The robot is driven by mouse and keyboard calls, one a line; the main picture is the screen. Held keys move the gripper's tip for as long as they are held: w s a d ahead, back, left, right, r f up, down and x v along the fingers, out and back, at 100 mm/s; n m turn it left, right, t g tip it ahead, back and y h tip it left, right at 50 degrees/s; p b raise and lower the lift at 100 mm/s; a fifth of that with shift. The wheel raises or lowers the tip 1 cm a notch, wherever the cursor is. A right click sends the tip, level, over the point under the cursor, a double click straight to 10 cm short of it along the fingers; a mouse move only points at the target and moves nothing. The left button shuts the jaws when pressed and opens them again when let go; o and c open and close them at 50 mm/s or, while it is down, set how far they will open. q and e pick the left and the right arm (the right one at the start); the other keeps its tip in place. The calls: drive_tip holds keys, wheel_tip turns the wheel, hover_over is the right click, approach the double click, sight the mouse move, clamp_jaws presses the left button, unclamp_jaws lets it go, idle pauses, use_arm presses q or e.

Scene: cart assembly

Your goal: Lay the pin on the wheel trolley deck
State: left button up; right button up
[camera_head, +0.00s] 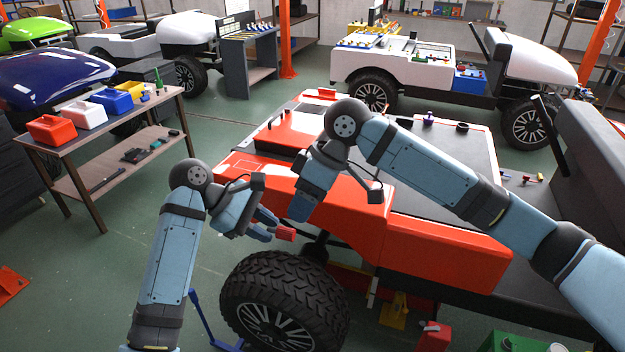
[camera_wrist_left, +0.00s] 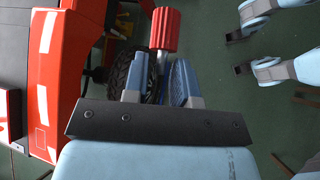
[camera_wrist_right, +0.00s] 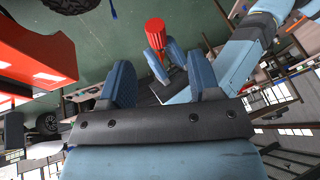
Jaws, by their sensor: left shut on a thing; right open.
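The pin shows a red ribbed head (camera_head: 285,233), which also shows in the left wrist view (camera_wrist_left: 165,30) and the right wrist view (camera_wrist_right: 155,32). My left gripper (camera_head: 267,226) is shut on the pin below this head; the fingers hide much of the rest. It holds the pin in the air above the large black tyre (camera_head: 283,300). My right gripper (camera_head: 300,207) is open and empty, just above and to the right of the pin, apart from it. A blue frame (camera_head: 205,325) stands on the floor by the tyre, perhaps the wheel trolley; its deck is mostly hidden.
The red vehicle body (camera_head: 450,235) with a dark top lies behind my grippers. A wooden table (camera_head: 115,133) with coloured boxes stands at the left. A yellow stand (camera_head: 394,310) and a red jerrycan-like object (camera_head: 434,337) are at the lower right.

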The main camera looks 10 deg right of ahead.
sight(290, 230)
drive_tip(key=x, duration=0.6)
drive_tip(key=shift+f, duration=0.1)
use_arm(q)
drive_tip(key=shift+d, duration=0.1)
use_arm(e)
drive_tip(key=shift+s, duration=0.1)
drive_tip(key=c, duration=1)
use_arm(q)
drive_tip(key=o, duration=1)
use_arm(e)
clamp_jaws()
